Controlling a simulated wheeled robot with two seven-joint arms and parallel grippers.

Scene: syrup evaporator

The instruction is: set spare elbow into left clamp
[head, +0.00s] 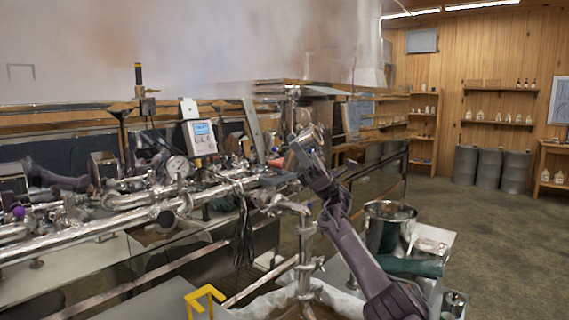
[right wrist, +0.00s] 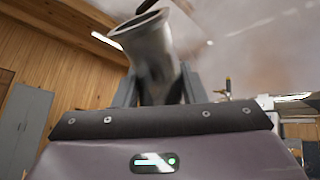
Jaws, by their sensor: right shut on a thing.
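The spare elbow (head: 306,138) is a short, shiny steel bent pipe with a flared, flanged mouth. My right gripper (head: 310,158) is shut on it and holds it up in the air, above and right of the pipework. In the right wrist view the elbow (right wrist: 153,60) stands between the two grey fingers, its flanged open end tilted up and left. Its far end is partly hidden by the gripper. I cannot pick out the left clamp for certain among the crowded steel fittings (head: 178,207). I cannot make out my left gripper.
A pressure gauge (head: 178,167) and a control box with a blue screen (head: 200,136) stand on the pipework. A vertical steel pipe (head: 304,248) rises below my right gripper. A steel pot (head: 388,228) stands right of my forearm. The floor at right is clear.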

